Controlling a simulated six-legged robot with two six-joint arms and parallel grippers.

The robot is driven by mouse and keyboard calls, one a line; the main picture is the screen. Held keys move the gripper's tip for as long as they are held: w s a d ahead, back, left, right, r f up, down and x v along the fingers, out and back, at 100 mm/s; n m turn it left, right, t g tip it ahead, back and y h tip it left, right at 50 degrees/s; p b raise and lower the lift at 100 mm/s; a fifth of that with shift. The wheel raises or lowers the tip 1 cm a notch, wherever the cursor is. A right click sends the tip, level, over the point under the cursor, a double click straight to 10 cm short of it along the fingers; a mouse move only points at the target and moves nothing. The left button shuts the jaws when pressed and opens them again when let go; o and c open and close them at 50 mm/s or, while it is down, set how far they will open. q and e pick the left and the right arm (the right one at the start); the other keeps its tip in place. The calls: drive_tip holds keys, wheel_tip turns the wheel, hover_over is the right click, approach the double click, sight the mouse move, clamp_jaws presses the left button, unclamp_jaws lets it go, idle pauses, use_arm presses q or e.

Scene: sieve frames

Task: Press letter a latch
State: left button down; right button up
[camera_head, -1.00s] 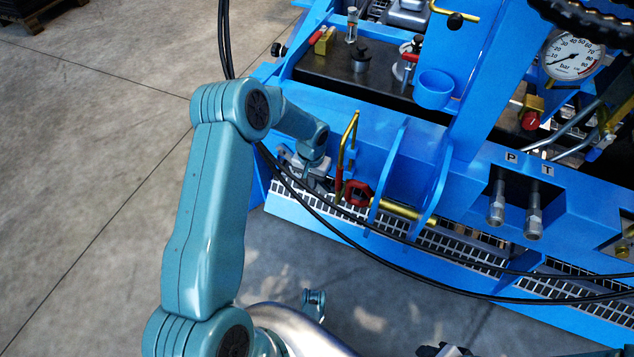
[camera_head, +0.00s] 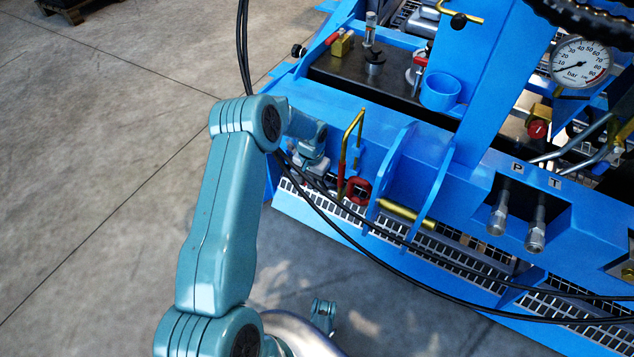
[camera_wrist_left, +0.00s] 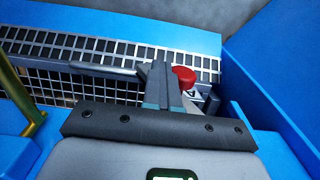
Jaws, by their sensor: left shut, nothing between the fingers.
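A red round knob (camera_wrist_left: 184,78) shows in the left wrist view, just right of my fingertips. A small white label with a dark mark (camera_wrist_left: 191,92) lies below it, partly hidden, and its letter is not clear. My left gripper (camera_wrist_left: 160,84) is shut and empty, its fingers overlapping the knob's left edge in the picture. I cannot tell whether they touch it. In the head view my left gripper (camera_head: 314,170) is at the blue machine's left end, left of the brass handle; its fingertips are hidden.
A brass bent handle (camera_head: 350,140) and a red ring-shaped part (camera_head: 358,191) stand right of my gripper. Black hoses (camera_head: 390,238) cross in front of the machine. A blue wall (camera_wrist_left: 275,60) rises on the right in the wrist view. Concrete floor is open at left.

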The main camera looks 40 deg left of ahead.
use_arm(q)
drive_tip(key=shift+s+a+f+b, duration=0.15)
drive_tip(key=shift+a+f+b, duration=0.15)
drive_tip(key=shift+a+f, duration=0.35)
drive_tip(key=shift+s+a+f+b, duration=0.1)
drive_tip(key=shift+a+f+b, duration=0.35)
drive_tip(key=shift+a+f, duration=0.05)
drive_tip(key=shift+s+a+f+g+y+b, duration=0.2)
drive_tip(key=shift+a+f+g+y+b, duration=0.15)
drive_tip(key=shift+a+y+b, duration=0.4)
drive_tip(key=shift+a+f+y+b, duration=0.1)
drive_tip(key=shift+a+y+b, duration=0.15)
drive_tip(key=shift+y+b, duration=0.45)
use_arm(e)
drive_tip(key=shift+t, duration=0.6)
drive_tip(key=shift+w+a+f, duration=0.1)
drive_tip(key=shift+w+f, duration=0.65)
drive_tip(key=shift+f, duration=0.35)
drive_tip(key=shift+w+a+f, duration=0.1)
drive_tip(key=shift+w+f, duration=0.65)
drive_tip(key=shift+f, duration=0.35)
use_arm(q)
drive_tip(key=shift+a, duration=0.1)
use_arm(e)
drive_tip(key=shift+w, duration=0.1)
